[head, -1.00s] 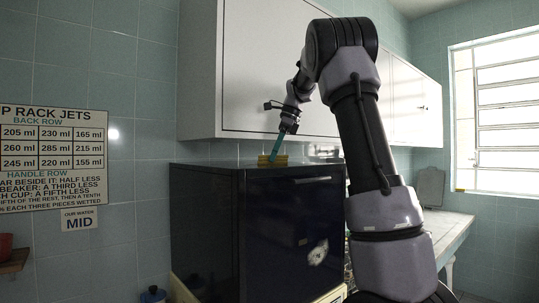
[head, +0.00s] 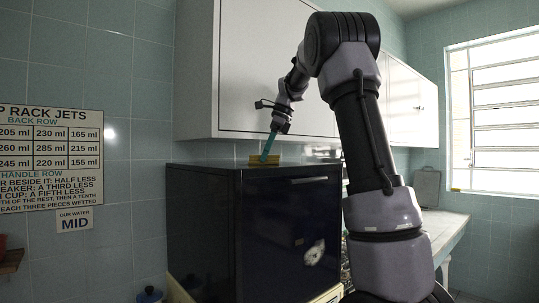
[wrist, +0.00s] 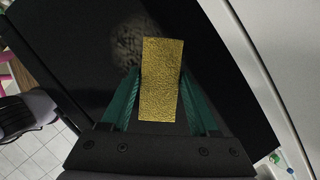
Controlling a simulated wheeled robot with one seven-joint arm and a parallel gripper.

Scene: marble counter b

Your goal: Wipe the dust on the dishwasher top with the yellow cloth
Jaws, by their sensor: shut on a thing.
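The yellow cloth (head: 262,162) is a flat rectangular block at the dishwasher's top surface. My gripper (head: 268,150), with teal fingers, reaches down at a tilt and is shut on the cloth. In the wrist view, the two fingers of my gripper (wrist: 160,78) clasp the sides of the yellow cloth (wrist: 161,95). The dishwasher (head: 290,225) is a dark box with a dark top (wrist: 75,30). A greyish speckled dust patch (wrist: 125,46) lies on the top, beside the cloth's upper left end. The cloth hides what lies under it.
White wall cabinets (head: 265,60) hang above and behind the dishwasher, close to my arm. A counter (head: 445,232) is to the right. A blue-lidded pot (head: 149,295) stands low at the left. A wall sign (head: 50,155) hangs at the left.

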